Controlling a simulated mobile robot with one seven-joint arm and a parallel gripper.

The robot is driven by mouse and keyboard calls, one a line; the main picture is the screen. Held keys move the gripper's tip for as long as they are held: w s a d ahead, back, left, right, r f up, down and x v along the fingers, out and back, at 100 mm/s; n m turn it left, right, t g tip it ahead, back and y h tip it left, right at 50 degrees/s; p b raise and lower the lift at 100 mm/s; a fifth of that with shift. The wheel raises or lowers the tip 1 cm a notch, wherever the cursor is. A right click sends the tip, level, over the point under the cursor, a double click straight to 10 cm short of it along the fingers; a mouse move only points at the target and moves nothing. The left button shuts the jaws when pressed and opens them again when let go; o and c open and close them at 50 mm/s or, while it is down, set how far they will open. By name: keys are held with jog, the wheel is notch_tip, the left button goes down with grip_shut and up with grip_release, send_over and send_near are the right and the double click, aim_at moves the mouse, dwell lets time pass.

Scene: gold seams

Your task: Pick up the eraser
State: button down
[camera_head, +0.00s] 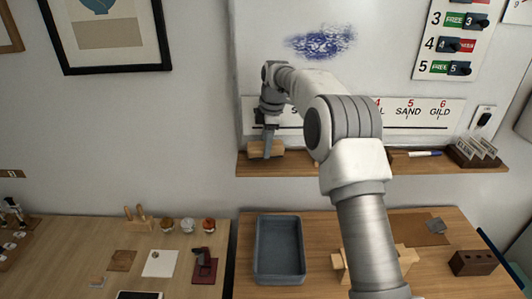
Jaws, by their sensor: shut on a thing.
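The eraser (258,150), a tan block, is at the left end of the wooden shelf (300,169) under the whiteboard (265,50). My gripper (268,153) points down at it, and its fingers are shut on it. The eraser is at the shelf's height; I cannot tell whether it still touches the shelf. The fingers cover part of the eraser.
Blue scribble (321,42) marks the whiteboard. My arm hides part of the label strip (420,112) and shelf. A marker (424,153) and a card rack (473,152) are on the shelf's right. A grey tray (280,221) stands on the table below.

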jog(key=s+d+r+b, duration=0.2)
jog(key=s+d+r, duration=0.1)
jog(key=d+r, duration=0.5)
jog(key=d, duration=0.3)
jog(key=shift+s+d, duration=0.1)
